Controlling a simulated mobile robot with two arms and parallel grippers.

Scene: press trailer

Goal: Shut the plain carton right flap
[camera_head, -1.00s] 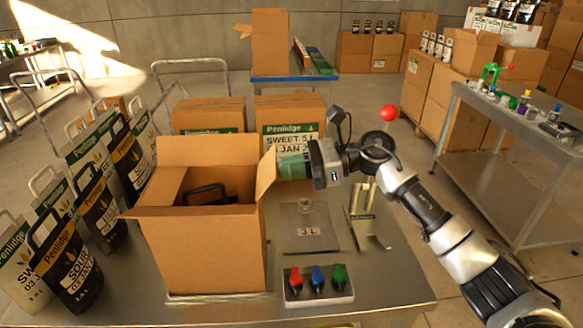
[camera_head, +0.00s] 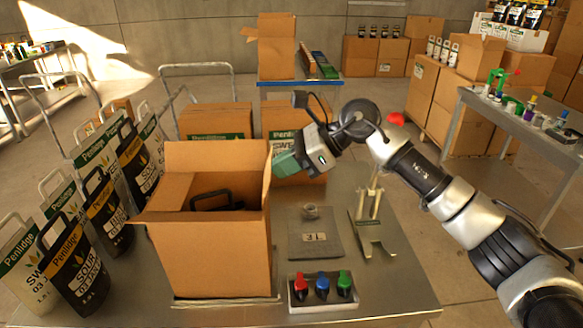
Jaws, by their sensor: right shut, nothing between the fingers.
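The plain carton (camera_head: 215,258) stands open on the metal table, left of centre. A dark bag with a black handle (camera_head: 212,199) shows inside it. The back flap (camera_head: 218,156) stands up. The carton's right flap (camera_head: 267,178) stands nearly upright, seen almost edge-on. My left gripper is not in view.
Several black and white bags (camera_head: 104,205) stand left of the carton. Right of it are a scale (camera_head: 315,240), a metal stand (camera_head: 371,228) and a tray with red, blue and green-topped items (camera_head: 322,290). Closed cartons (camera_head: 215,122) stand behind.

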